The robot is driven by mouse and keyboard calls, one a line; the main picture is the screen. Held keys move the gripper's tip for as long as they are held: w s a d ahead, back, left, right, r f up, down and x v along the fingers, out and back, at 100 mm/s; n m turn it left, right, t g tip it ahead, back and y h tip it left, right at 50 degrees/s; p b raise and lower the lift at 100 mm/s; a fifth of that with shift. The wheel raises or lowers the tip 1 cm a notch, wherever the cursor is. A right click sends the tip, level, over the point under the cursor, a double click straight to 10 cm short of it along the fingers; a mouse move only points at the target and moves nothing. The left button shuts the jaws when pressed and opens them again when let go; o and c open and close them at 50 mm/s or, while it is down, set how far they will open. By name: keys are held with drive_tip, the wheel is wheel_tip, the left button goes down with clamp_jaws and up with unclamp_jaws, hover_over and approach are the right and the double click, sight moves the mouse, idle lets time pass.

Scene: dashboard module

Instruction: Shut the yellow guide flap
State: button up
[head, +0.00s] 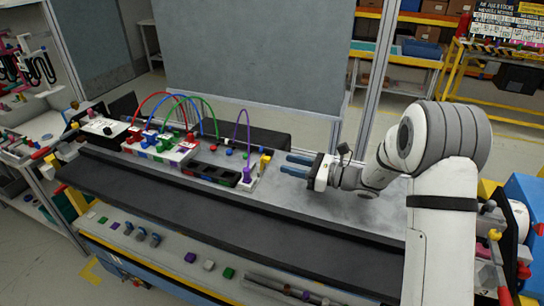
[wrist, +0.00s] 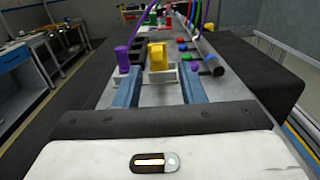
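The yellow guide flap (head: 265,161) stands at the right end of the dashboard module, on a pale bracket. In the wrist view the yellow flap (wrist: 158,57) is upright, straight ahead and between the lines of my two fingers. My gripper (head: 286,164) has two blue fingers pointing left toward the flap, with a small gap between tips and flap in the head view. In the wrist view the fingers of my gripper (wrist: 160,72) are wide apart with nothing between them. I cannot tell the flap's exact hinge angle.
A purple peg (wrist: 122,60) stands just left of the flap. A black tray (head: 212,174) and a white block with colored connectors (head: 160,146) lie further left. A purple cable (head: 238,122) arches behind. The grey bench top (head: 345,205) near my gripper is clear.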

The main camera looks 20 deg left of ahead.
sight(270, 160)
drive_tip(key=a+p, duration=0.1)
drive_tip(key=a, duration=0.5)
drive_tip(key=shift+w, duration=0.15)
drive_tip(key=shift+c, duration=0.4)
drive_tip(key=c, duration=0.7)
drive_tip(key=shift+o, duration=0.2)
